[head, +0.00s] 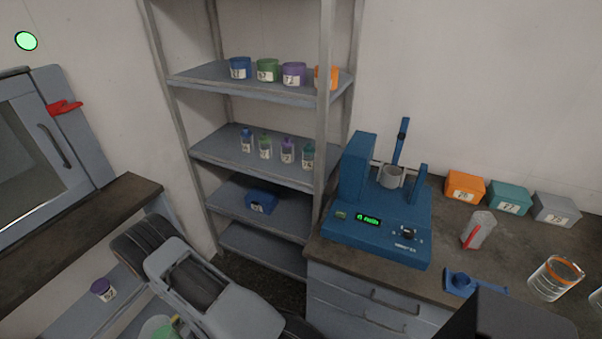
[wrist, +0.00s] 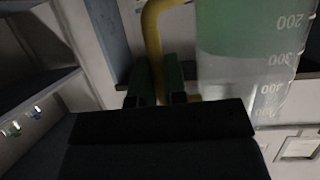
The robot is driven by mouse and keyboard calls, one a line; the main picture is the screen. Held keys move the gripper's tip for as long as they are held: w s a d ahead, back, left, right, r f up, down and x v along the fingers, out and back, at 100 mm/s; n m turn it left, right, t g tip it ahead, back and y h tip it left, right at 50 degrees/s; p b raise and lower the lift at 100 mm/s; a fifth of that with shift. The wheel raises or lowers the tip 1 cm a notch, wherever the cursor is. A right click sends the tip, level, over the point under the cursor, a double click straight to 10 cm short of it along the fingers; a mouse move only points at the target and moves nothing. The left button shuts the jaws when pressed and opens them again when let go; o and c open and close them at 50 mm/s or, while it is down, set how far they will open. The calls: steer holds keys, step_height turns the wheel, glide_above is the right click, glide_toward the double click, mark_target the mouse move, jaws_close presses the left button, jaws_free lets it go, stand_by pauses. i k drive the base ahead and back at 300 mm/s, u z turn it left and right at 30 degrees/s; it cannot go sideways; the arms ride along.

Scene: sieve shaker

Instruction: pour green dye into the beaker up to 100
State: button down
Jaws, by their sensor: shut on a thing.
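My gripper (wrist: 158,88) is shut on the yellow handle (wrist: 152,45) of a clear graduated jug (wrist: 285,75). The jug holds green dye (wrist: 235,30). In the wrist view the dye fills the upper part of the picture, and its edge lies between the 200 and 300 marks. Part of the jug also shows at the bottom edge of the head view (head: 155,328), beside my arm. A clear glass beaker (head: 547,284) with an orange band near its rim stands on the counter at the right, far from the jug. Its marks are too small to read, and no green shows in it.
A blue sieve shaker (head: 375,230) with a lit display stands on the counter (head: 440,282). Near it are a grey container with a red stripe (head: 477,232), a blue object (head: 462,283) and orange, teal and grey boxes (head: 465,188). A shelf rack (head: 250,150) holds jars and bottles.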

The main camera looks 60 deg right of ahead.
mark_target(553, 279)
steer(key=z, duration=0.65)
steer(key=k, duration=0.9)
steer(key=z, duration=1.5)
steer(key=k, duration=0.7)
steer(key=z, duration=0.85)
